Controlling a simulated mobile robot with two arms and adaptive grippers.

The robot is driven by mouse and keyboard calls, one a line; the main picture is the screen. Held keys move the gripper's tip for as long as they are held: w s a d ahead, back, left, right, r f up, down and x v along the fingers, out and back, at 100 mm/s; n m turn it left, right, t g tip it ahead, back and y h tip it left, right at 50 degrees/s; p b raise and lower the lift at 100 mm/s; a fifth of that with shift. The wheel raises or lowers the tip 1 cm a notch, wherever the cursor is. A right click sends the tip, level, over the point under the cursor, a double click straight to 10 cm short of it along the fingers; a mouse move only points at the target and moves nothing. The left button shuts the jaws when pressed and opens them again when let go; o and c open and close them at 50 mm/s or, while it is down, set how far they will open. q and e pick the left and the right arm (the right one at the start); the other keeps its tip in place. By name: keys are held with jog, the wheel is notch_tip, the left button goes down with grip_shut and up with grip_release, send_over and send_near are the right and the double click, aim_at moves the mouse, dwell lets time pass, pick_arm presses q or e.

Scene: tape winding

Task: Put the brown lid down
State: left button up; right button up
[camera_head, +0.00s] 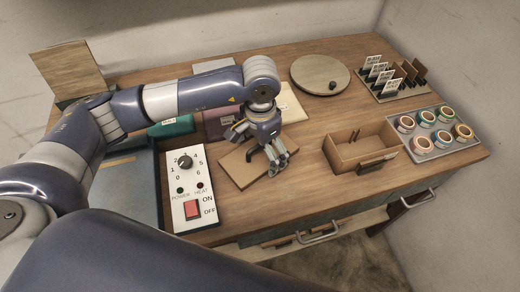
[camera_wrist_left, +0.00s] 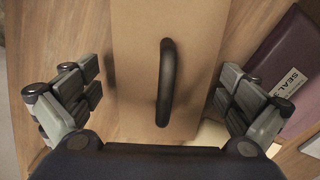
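The brown lid (camera_head: 238,171) is a flat rectangular board. It appears to lie flat on the wooden table, left of the small open brown box (camera_head: 344,156). My left gripper (camera_head: 272,160) is over the lid, pointing down, and hides part of it. In the left wrist view the lid (camera_wrist_left: 133,50) carries a dark curved handle (camera_wrist_left: 167,85). The fingers of my left gripper (camera_wrist_left: 160,88) are spread wide on either side of the handle, with clear gaps and nothing between them gripped. My right gripper is not in view.
A control panel (camera_head: 181,188) with a red switch stands left of the lid. Behind are a purple box (camera_head: 216,124) and a round wooden disc (camera_head: 313,72). A tray of tape rolls (camera_head: 438,153) and a card rack (camera_head: 401,94) are at right.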

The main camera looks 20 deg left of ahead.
aim_at(260, 146)
pick_arm(q)
jog(key=shift+a, duration=0.1)
jog(key=shift+r, duration=0.15)
notch_tip(260, 146, up, 10)
jog(key=b, duration=0.2)
jog(key=shift+r+b, duration=0.25)
jog(key=shift+b, duration=0.05)
jog(key=shift+r, duration=0.65)
